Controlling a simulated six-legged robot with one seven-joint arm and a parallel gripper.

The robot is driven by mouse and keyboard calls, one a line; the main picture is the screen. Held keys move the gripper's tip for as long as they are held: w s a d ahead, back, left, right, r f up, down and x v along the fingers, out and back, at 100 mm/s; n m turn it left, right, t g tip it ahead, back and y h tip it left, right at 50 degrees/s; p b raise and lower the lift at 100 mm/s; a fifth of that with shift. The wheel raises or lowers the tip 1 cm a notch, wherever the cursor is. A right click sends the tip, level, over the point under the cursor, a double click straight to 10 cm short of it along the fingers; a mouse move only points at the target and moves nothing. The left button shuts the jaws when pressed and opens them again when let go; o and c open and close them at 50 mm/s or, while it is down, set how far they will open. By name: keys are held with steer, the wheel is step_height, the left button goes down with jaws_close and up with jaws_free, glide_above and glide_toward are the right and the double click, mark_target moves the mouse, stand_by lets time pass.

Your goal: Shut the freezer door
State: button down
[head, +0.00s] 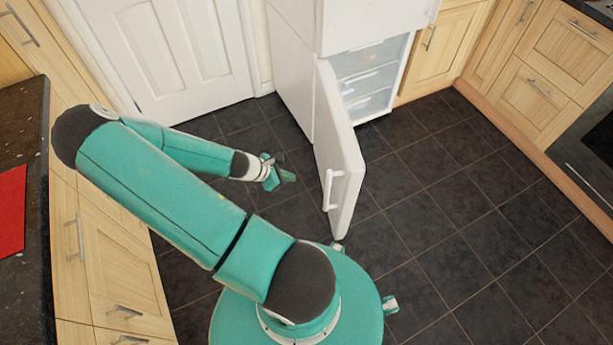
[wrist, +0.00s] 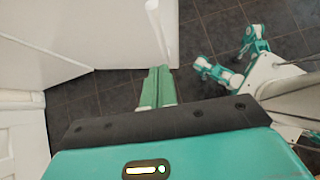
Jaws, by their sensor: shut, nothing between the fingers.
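The white freezer door (head: 340,150) is the lower door of a tall white fridge-freezer (head: 292,75). It stands wide open, swung out toward me, with its pale handle (head: 328,190) on the outer face. Shelves or drawers (head: 368,80) show inside the freezer. My gripper (head: 289,177) is shut and empty, low over the floor to the left of the door, on its outer side, apparently with a gap. In the wrist view, the shut green fingers (wrist: 157,84) point toward a white panel (wrist: 130,35), which looks like the door. Contact cannot be told there.
A white room door (head: 170,50) stands behind my arm. Wooden cabinets (head: 540,50) and an oven (head: 585,150) line the right side. A dark counter with a red board (head: 12,210) is at left. The dark tiled floor (head: 450,210) right of the door is clear.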

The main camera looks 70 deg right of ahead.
steer(key=s+d+r+x, duration=0.1)
steer(key=r+x, duration=0.1)
steer(key=x, duration=1)
steer(key=shift+s+d, duration=0.2)
steer(key=shift+s, duration=0.15)
steer(key=shift+s+d+f, duration=0.1)
